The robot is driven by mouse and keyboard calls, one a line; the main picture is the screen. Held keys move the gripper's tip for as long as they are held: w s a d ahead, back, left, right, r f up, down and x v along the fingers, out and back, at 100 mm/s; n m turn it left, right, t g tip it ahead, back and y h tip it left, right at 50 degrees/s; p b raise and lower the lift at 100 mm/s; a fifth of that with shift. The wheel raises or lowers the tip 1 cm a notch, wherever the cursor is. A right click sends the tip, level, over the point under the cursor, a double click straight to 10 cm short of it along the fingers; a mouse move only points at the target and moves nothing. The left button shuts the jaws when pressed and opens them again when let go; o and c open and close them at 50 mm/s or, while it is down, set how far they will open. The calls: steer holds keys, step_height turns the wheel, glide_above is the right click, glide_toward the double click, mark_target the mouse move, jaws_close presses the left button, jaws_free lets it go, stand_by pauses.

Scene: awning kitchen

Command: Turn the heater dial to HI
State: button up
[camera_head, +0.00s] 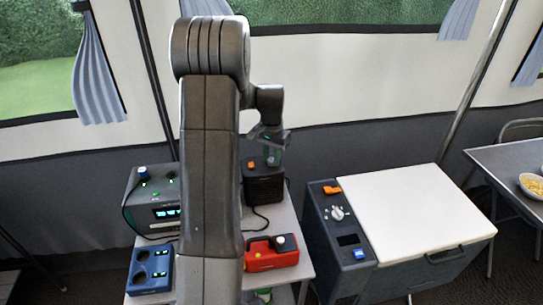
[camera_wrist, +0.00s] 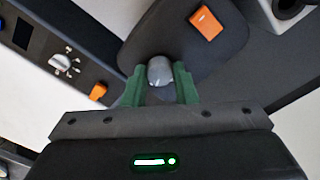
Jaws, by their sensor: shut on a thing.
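The heater (camera_head: 262,188) is a small black box at the back of the grey side table, behind and right of my arm in the head view. Its dark top face (camera_wrist: 180,35) fills the upper middle of the wrist view. A rounded grey dial (camera_wrist: 160,70) stands on that face between my green fingers. My gripper (camera_wrist: 160,84) is shut on the dial, one finger on each side of it. In the head view my gripper (camera_head: 272,157) points down at the heater's top. No HI mark or dial pointer can be made out.
An orange switch (camera_wrist: 206,22) sits near the dial. A teal device (camera_head: 153,198), a blue box (camera_head: 150,268) and a red box (camera_head: 271,254) share the side table (camera_head: 283,220). A white-lidded cooler (camera_head: 415,215) with its own knob stands right.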

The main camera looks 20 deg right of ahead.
mark_target(271, 160)
steer(key=shift+m, duration=0.5)
steer(key=o, duration=1)
steer(key=shift+r, duration=0.15)
step_height(271, 160, up, 14)
steer(key=shift+f, duration=0.2)
steer(key=shift+f, duration=0.1)
step_height(271, 160, down, 14)
steer(key=shift+r, duration=0.15)
